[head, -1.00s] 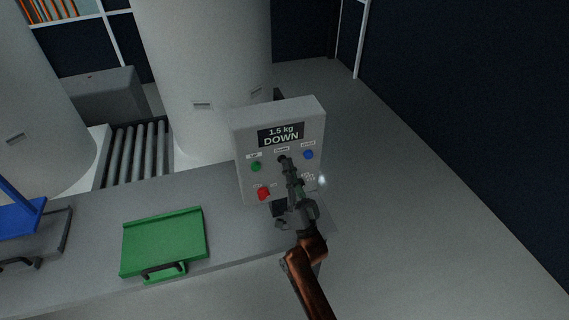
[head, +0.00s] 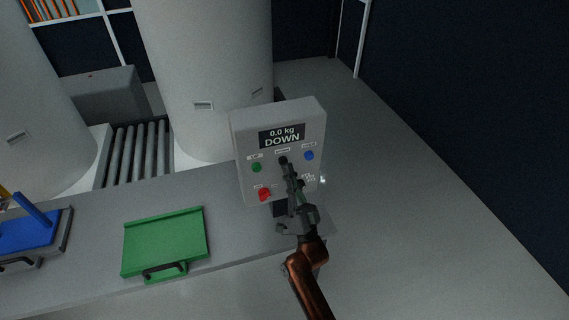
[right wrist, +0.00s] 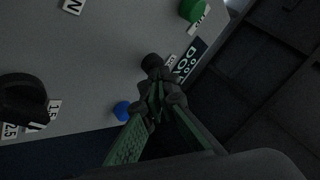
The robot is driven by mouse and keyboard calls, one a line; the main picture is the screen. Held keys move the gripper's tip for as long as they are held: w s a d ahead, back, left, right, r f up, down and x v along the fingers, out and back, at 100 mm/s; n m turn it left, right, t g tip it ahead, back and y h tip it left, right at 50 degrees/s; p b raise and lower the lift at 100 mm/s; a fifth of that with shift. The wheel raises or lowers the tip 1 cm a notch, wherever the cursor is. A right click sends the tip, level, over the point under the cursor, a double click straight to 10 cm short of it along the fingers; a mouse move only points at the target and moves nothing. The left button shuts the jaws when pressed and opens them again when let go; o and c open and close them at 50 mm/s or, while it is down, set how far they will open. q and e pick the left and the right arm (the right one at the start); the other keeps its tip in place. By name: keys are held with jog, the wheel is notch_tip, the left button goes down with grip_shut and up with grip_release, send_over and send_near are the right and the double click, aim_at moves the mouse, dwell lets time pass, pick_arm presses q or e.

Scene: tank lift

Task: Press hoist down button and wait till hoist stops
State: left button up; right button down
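The hoist control box (head: 242,140) stands at the right end of the counter. Its display (head: 282,135) reads "0.0 kg DOWN". Under it sit a green button (head: 256,167), the black down button (head: 283,160) and a blue button (head: 309,155); a red button (head: 264,194) is lower left. My right gripper (head: 287,170) has its fingertips together at the black button. In the right wrist view the fingertips (right wrist: 157,92) are close by the black button (right wrist: 152,62); whether they touch it or it is pressed in is unclear. My left gripper is out of view.
A green tray (head: 165,240) with a black handle lies on the grey counter (head: 95,215). A blue piece (head: 35,225) with an upright bar is at the left edge. Large pale tanks (head: 205,60) and a roller conveyor (head: 137,150) stand behind. Floor right of the box is clear.

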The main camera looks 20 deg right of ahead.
jog(key=shift+s+d, duration=0.1)
jog(key=s+p, duration=0.2)
jog(key=s, duration=0.4)
jog(key=shift+p, duration=0.35)
jog(key=shift+d, duration=0.1)
